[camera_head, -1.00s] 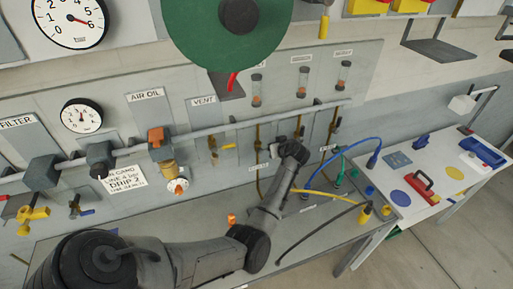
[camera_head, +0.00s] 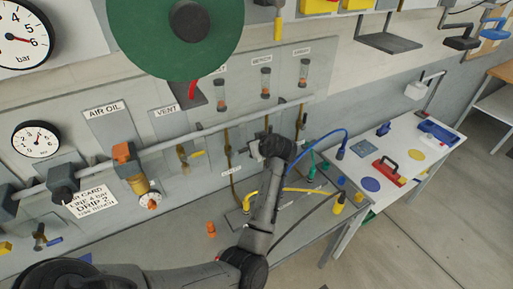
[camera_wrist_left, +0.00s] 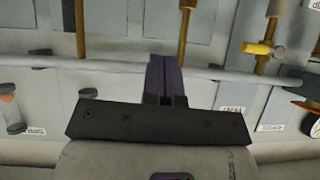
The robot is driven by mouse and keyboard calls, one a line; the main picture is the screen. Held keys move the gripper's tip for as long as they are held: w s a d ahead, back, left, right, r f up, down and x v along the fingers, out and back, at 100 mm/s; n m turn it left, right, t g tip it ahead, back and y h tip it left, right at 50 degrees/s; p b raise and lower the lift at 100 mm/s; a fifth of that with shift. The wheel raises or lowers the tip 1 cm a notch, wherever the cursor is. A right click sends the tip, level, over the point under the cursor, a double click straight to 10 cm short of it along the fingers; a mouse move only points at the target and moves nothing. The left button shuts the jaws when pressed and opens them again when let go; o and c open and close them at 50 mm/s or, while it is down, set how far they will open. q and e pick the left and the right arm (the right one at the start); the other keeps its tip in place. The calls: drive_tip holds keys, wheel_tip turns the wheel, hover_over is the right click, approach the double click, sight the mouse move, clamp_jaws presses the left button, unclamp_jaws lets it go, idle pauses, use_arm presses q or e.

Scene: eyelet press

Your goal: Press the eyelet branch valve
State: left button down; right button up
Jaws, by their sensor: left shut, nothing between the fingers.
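Three branches with brass pipes run down the grey panel under small sight glasses, the left one (camera_head: 221,95), the middle one (camera_head: 266,79) and the right one (camera_head: 304,70). Their labels are too small to read surely, so I cannot tell which is the eyelet branch. My left gripper (camera_head: 262,146) is in front of the lower panel, over the middle branch, and hides part of it. In the left wrist view the closed dark fingers (camera_wrist_left: 163,62) show empty, overlapping the pale horizontal pipe (camera_wrist_left: 100,61). Contact cannot be told. My right gripper is not in view.
A green disc (camera_head: 140,35) covers part of the upper panel. Yellow, blue and dark hoses rise from the bench below the panel, near the yellow hose (camera_head: 308,190).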

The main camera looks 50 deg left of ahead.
use_arm(q)
drive_tip(key=shift+d+r, duration=0.4)
drive_tip(key=shift+d, duration=0.1)
idle(0.4)
